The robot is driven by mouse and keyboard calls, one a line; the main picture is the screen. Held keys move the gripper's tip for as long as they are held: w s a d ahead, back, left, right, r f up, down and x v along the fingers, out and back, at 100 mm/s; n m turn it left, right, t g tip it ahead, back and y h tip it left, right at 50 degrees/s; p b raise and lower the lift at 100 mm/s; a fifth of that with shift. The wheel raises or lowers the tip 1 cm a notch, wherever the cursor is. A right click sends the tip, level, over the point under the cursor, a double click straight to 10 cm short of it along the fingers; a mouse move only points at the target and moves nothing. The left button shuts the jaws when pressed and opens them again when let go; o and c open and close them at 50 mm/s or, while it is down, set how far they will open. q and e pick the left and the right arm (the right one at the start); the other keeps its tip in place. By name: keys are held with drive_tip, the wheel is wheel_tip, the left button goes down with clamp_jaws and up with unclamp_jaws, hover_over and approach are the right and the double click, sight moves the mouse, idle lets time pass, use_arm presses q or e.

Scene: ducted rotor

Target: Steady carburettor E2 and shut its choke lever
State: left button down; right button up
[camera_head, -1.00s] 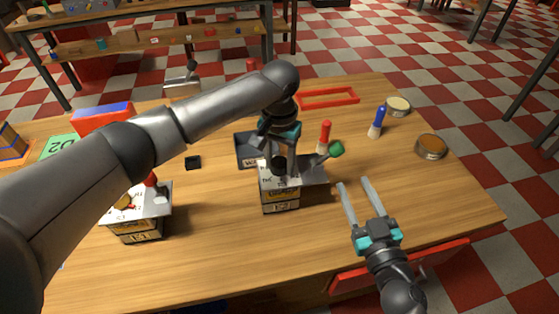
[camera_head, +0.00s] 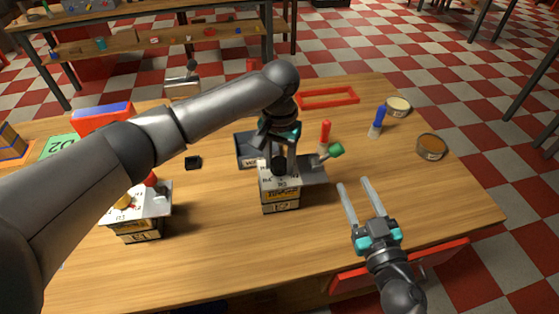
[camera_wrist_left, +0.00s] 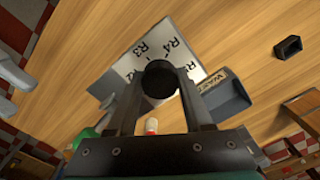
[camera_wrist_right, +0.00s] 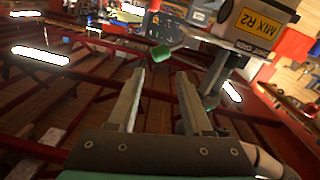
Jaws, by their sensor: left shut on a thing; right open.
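Carburettor E2 (camera_head: 281,197) stands upright on the wooden table, a box with a pale printed top plate. My left gripper (camera_head: 283,155) comes down from above and is shut on the black round knob (camera_head: 279,166) on its top; the knob shows between the fingers in the left wrist view (camera_wrist_left: 160,78). The choke lever with a green end (camera_head: 336,150) sticks out to the right, raised. My right gripper (camera_head: 354,184) is open and empty, to the right of E2 and nearer the front than the green end. In the right wrist view the green end (camera_wrist_right: 161,54) lies beyond the fingertips.
Carburettor E1 (camera_head: 140,232) stands at the left, partly behind my left arm. A grey open bin (camera_head: 247,152) is just behind E2. Red and blue capped bottles (camera_head: 326,133), round tins (camera_head: 431,147) and a red frame (camera_head: 328,98) stand at the back right. The front right tabletop is clear.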

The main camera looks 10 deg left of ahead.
sight(328, 155)
drive_tip(key=shift+o, duration=0.2)
drive_tip(key=shift+o, duration=1.1)
drive_tip(key=shift+a+f+n, duration=0.1)
drive_tip(key=shift+n, duration=0.2)
drive_tip(key=w+a+n+h, duration=0.2)
drive_tip(key=w+n+h, duration=0.1)
drive_tip(key=w+n, duration=0.4)
drive_tip(key=w+a+n+t+h, duration=0.1)
drive_tip(key=w+a+n+h, duration=0.1)
drive_tip(key=w+n+h, duration=0.2)
drive_tip(key=w+n, duration=0.3)
drive_tip(key=n, duration=0.5)
drive_tip(key=shift+a+t, duration=0.3)
drive_tip(key=shift+a, duration=0.05)
clamp_jaws()
